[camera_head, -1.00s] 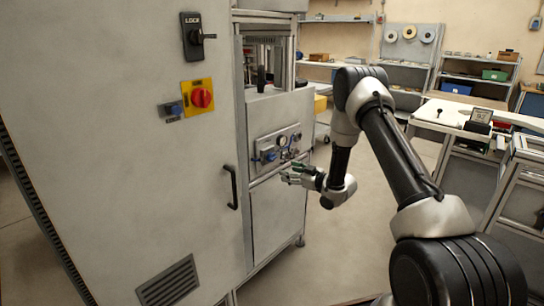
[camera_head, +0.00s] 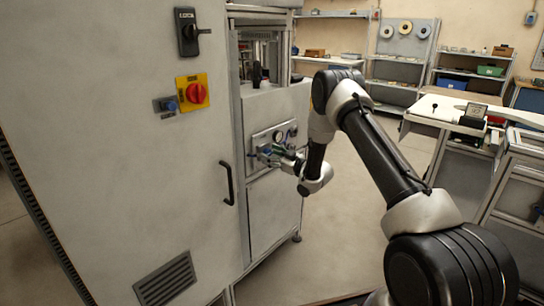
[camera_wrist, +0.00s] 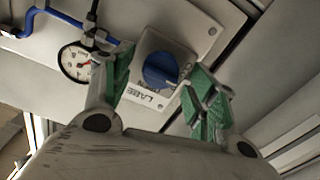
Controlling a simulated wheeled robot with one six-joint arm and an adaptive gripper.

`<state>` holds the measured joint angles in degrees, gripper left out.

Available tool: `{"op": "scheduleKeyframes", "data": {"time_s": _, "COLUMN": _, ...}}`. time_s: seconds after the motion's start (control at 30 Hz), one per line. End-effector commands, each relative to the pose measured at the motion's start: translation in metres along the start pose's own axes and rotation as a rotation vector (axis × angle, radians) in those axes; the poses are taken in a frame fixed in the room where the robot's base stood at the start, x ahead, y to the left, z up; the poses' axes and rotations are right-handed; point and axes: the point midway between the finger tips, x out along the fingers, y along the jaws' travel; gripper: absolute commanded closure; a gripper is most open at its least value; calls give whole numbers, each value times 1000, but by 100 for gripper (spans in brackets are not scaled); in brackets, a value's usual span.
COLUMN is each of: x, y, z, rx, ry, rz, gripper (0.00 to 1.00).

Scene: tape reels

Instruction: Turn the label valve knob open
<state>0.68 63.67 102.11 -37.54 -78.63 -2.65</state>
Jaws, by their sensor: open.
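The label valve knob (camera_wrist: 160,70) is a round blue knob on a grey plate with partly readable "LABE" lettering, seen in the wrist view. My gripper (camera_wrist: 165,88) is open, with one green-padded finger on each side of the knob in that view. I cannot tell whether either finger touches it. In the head view my gripper (camera_head: 276,154) is in front of the valve panel (camera_head: 261,137) on the machine's front. There the gripper hides much of the panel, and the knob cannot be made out clearly.
A pressure gauge (camera_wrist: 75,62) and a blue hose (camera_wrist: 38,20) sit left of the knob. Open floor lies right of the machine.

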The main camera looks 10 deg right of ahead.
Motion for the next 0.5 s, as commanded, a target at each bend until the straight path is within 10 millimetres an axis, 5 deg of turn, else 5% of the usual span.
{"op": "scheduleKeyframes", "data": {"time_s": 0.03, "x": 0, "y": 0, "z": 0, "rx": 0, "ry": 0, "rz": 0, "gripper": 45}}
{"op": "scheduleKeyframes", "data": {"time_s": 0.27, "x": 0, "y": 0, "z": 0, "rx": 0, "ry": 0, "rz": 0, "gripper": 87}}
{"op": "scheduleKeyframes", "data": {"time_s": 0.5, "x": 0, "y": 0, "z": 0, "rx": 10, "ry": 0, "rz": 0, "gripper": 87}}
